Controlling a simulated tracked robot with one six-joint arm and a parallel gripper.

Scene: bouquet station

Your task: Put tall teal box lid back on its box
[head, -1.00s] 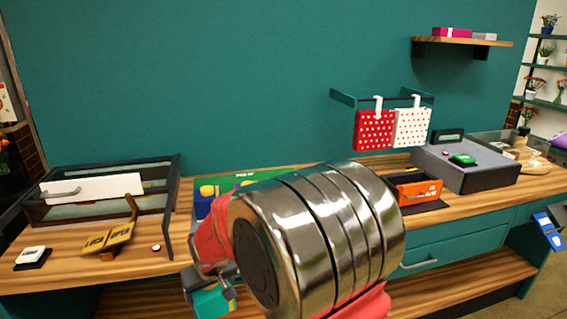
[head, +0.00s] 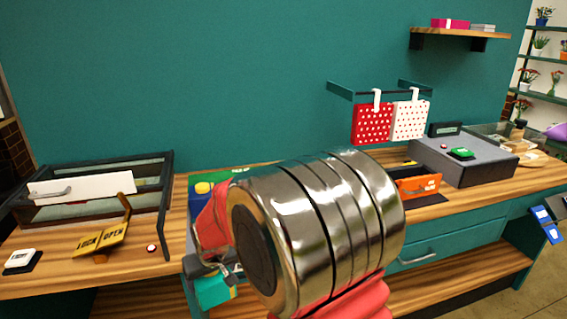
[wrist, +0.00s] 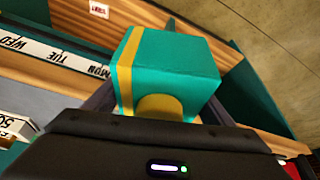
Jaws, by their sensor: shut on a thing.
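The teal lid (wrist: 170,65), a deep block shape with a yellow stripe and a yellow rounded patch, is between the fingers of my gripper (wrist: 158,105) in the wrist view. The gripper is shut on it. In the head view the lid (head: 214,290) shows as a small teal piece low in front of the counter edge, largely hidden by my arm. The tall teal box that it belongs to cannot be made out in either view.
A teal drawer (head: 450,243) is below. The wrist view shows a weekday strip (wrist: 50,55).

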